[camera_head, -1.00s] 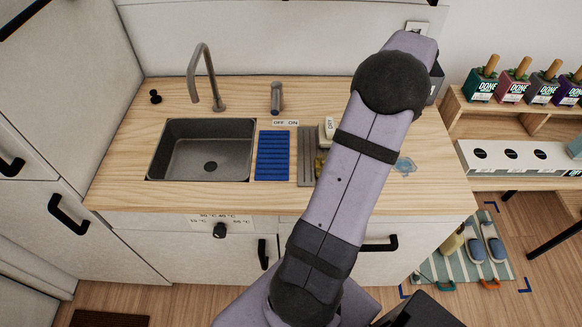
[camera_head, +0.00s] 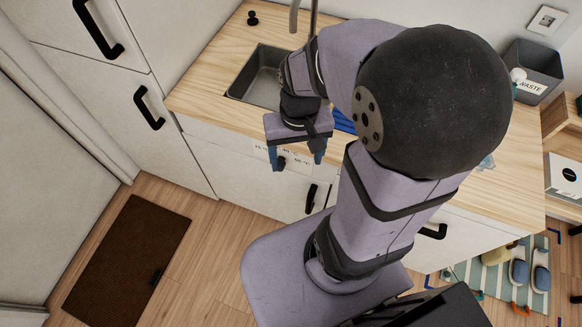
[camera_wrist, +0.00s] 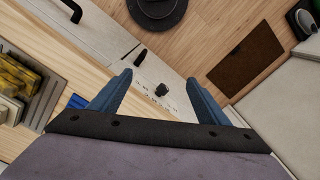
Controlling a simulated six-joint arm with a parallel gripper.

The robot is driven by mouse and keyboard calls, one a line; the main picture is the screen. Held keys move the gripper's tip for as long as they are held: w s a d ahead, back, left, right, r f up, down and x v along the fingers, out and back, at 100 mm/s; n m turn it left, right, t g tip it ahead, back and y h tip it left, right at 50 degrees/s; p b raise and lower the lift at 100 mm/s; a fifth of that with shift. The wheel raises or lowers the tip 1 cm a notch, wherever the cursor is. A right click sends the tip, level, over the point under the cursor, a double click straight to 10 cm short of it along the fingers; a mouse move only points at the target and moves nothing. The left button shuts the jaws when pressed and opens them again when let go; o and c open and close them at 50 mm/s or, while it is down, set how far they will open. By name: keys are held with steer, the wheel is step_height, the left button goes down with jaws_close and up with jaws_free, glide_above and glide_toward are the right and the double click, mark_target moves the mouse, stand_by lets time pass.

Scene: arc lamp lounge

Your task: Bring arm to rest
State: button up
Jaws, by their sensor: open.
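My gripper (camera_head: 296,158) hangs in front of the counter's front edge in the head view, with its blue fingers pointing down. The fingers are apart with nothing between them. In the wrist view my gripper (camera_wrist: 155,95) also shows open and empty, with the cabinet front and a dark knob (camera_wrist: 164,89) beyond the fingers. My arm is folded, with its large dark joint close to the head camera. The arm hides much of the worktop.
The sink (camera_head: 258,78) is set in the wooden worktop (camera_head: 205,82). A grey waste bin (camera_head: 534,70) stands at the back right. A brown mat (camera_head: 128,262) lies on the floor at left. A striped mat (camera_head: 500,284) with slippers lies at right. The floor between the mats and cabinets is partly clear.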

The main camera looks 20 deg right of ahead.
steer(key=s+a+n, duration=0.2)
steer(key=shift+a+f+n, duration=0.1)
steer(key=shift+f+n, duration=0.2)
steer(key=shift+f, duration=0.1)
step_height(320, 180, down, 36)
steer(key=b, duration=3.6)
steer(key=shift+f, duration=0.15)
